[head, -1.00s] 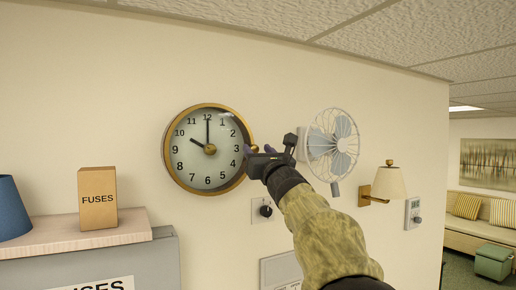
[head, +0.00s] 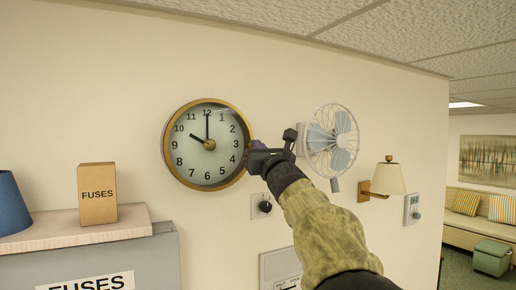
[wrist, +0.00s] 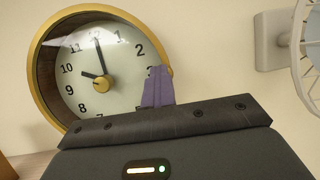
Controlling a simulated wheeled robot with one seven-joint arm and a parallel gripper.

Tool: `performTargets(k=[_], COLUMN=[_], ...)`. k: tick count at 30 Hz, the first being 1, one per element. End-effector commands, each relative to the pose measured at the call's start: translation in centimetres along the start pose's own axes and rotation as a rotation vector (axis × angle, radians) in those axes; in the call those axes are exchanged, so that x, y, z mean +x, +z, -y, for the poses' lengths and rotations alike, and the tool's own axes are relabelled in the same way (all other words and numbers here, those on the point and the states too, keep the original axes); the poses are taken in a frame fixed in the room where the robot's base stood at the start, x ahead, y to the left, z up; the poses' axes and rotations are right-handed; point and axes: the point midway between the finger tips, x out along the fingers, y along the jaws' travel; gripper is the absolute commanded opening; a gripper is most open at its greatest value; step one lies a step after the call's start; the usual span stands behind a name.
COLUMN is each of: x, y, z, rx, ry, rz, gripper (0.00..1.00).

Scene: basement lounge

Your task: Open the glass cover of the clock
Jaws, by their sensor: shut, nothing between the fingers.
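The round wall clock (head: 200,165) has a brass rim, a pale dial and black numerals. It hangs on the cream wall, left of my gripper in the head view. In the wrist view the clock (wrist: 85,75) fills the upper left, and its deep side shows inside the rim at left. My gripper (head: 251,157) is at the rim's right side, near the 3. Its purple fingers (wrist: 158,87) are together and empty, overlapping the rim's right edge in the wrist view. I cannot tell whether they touch the rim. The 3 and the lower right of the clock are hidden there.
A wall fan (head: 332,142) in a wire cage is close right of my gripper, with a lamp (head: 388,181) beyond it. A knob plate (head: 262,207) is below. A FUSES box (head: 97,194) stands on a shelf (head: 80,234) at lower left.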

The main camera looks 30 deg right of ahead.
Motion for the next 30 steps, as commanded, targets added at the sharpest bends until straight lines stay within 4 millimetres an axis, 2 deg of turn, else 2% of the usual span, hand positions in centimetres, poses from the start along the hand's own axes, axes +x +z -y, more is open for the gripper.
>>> performTargets(k=[22, 23, 27, 30], x=[0.0, 0.0, 0.0, 0.0], y=[0.0, 0.0, 0.0, 0.0], z=[0.01, 0.01, 0.01, 0.01], rx=[0.0, 0.0, 0.0, 0.0], ry=[0.0, 0.0, 0.0, 0.0], rz=[0.0, 0.0, 0.0, 0.0], gripper=[0.0, 0.02, 0.29, 0.45])
